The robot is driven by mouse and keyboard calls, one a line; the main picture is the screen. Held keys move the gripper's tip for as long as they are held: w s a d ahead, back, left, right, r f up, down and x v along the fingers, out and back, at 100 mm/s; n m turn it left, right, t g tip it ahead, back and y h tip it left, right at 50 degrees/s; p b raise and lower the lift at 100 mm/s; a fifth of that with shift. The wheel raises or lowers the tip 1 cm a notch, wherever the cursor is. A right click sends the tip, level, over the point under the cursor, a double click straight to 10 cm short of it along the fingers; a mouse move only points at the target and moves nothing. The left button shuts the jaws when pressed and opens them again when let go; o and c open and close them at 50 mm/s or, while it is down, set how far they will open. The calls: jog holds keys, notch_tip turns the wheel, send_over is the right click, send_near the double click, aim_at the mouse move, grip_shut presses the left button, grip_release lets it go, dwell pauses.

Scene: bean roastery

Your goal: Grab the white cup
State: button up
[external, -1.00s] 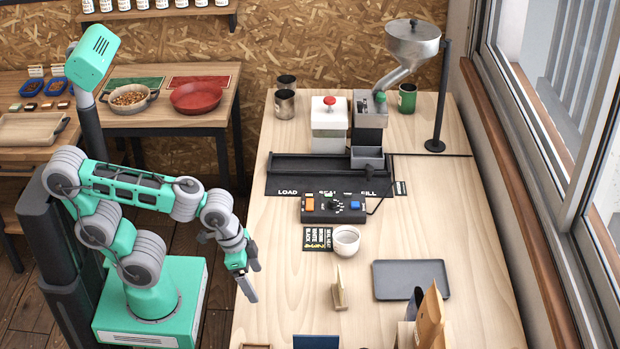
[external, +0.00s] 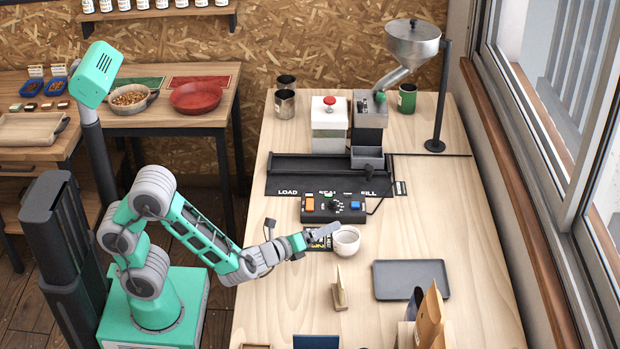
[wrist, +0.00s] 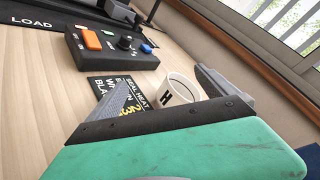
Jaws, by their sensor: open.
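The white cup (external: 346,241) stands upright on the wooden table, at the right edge of a black printed card (external: 318,238). My gripper (external: 328,235) reaches over the card from the left, its fingers just left of the cup. In the wrist view the cup (wrist: 179,89) shows a dark letter on its side and sits ahead, between the two fingers of my open gripper (wrist: 168,97). Its lower part is partly hidden by the gripper body. I cannot tell whether a finger touches the cup.
A black control box (external: 333,208) with orange, green and blue buttons lies behind the cup. A grey tray (external: 411,280) lies to the right.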

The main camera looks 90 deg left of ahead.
aim_at(357, 233)
jog(key=d+m+t, duration=0.1)
jog(key=m, duration=0.3)
jog(key=d+f+m+t+h, duration=0.1)
jog(key=m, duration=0.2)
jog(key=d+f+m+t, duration=0.1)
jog(key=m, duration=0.3)
jog(key=shift+w+d+m+h, duration=0.15)
jog(key=shift+w+m+h, duration=0.15)
jog(key=shift+f+m+t, duration=0.1)
jog(key=shift+m+t, duration=0.2)
jog(key=p+x, duration=0.1)
jog(key=x, duration=0.2)
jog(key=p+x, duration=0.1)
jog(key=x, duration=0.3)
jog(key=shift+w+d, duration=0.25)
jog(key=shift+w, duration=0.3)
jog(key=shift+c, duration=0.3)
jog(key=c, duration=1.5)
jog(key=shift+c, duration=0.6)
